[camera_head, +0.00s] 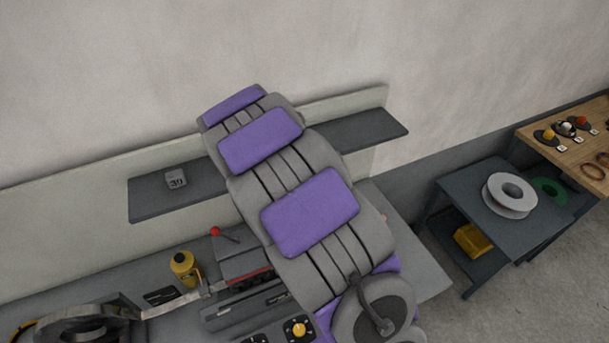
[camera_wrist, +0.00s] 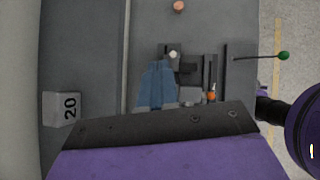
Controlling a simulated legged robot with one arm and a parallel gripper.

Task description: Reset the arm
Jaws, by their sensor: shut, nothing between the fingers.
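My purple and grey arm (camera_head: 285,180) stretches from the lower right to the upper middle of the head view, over the bench and in front of the shelf. My gripper (camera_wrist: 155,128) shows in the wrist view as a dark plate with a purple body along the bottom edge. It is shut with nothing held. Its fingertips cannot be made out in the head view.
A numbered block (camera_head: 176,178) sits on the wall shelf (camera_head: 150,204). At right, a cart (camera_head: 466,202) carries a light spool (camera_head: 509,195). Bare floor (camera_head: 540,300) lies at lower right.

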